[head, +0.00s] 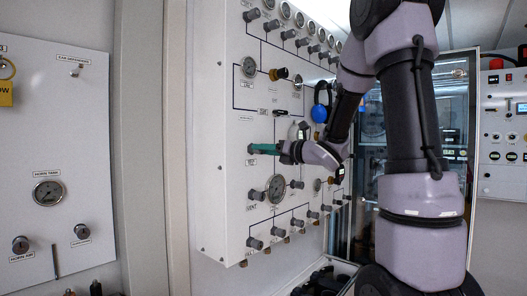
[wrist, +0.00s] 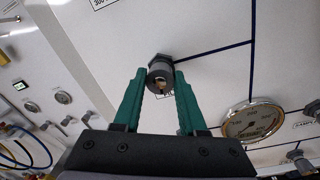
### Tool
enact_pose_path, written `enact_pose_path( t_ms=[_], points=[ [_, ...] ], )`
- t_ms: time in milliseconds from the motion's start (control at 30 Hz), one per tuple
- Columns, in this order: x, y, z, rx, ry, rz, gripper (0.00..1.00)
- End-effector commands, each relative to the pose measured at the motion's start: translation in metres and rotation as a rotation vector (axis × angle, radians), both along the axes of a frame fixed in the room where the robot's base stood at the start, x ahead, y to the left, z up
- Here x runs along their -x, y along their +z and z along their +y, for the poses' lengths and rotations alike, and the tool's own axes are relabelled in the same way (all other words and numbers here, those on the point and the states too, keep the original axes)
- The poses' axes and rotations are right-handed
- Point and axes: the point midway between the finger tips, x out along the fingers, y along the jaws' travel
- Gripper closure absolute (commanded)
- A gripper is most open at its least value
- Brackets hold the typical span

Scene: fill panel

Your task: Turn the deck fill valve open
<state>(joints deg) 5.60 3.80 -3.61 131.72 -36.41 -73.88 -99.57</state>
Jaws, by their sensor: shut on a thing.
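My gripper (head: 263,149) has its green fingers at a dark grey valve knob (head: 251,149) at the left edge of the white fill panel (head: 222,75). In the wrist view the knob (wrist: 160,72) sits between the two fingertips of my gripper (wrist: 160,80), one on each side. The fingers are shut on it. The knob is still mounted on the panel, with a blue line running right from it. A label by the knob is mostly hidden, so I cannot read whether it is the deck fill valve, nor how far the knob is turned.
A round gauge (wrist: 253,121) is close to the right of my gripper in the wrist view. A blue round item (head: 319,113) hangs on the panel above my arm. Several other knobs and gauges surround the spot. Another panel (head: 60,130) stands at left.

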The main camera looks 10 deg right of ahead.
Motion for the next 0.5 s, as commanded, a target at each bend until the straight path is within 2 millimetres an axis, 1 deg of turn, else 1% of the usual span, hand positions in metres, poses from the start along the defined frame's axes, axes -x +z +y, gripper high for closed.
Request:
enact_pose_path(
  t_ms=[33, 500],
  points=[
    [0.0009, -0.0043, 0.0001, 0.037, 0.001, -0.017, 1.00],
    [0.0011, -0.0039, -0.0001, 0.397, 0.001, -0.278, 1.00]
  ],
)
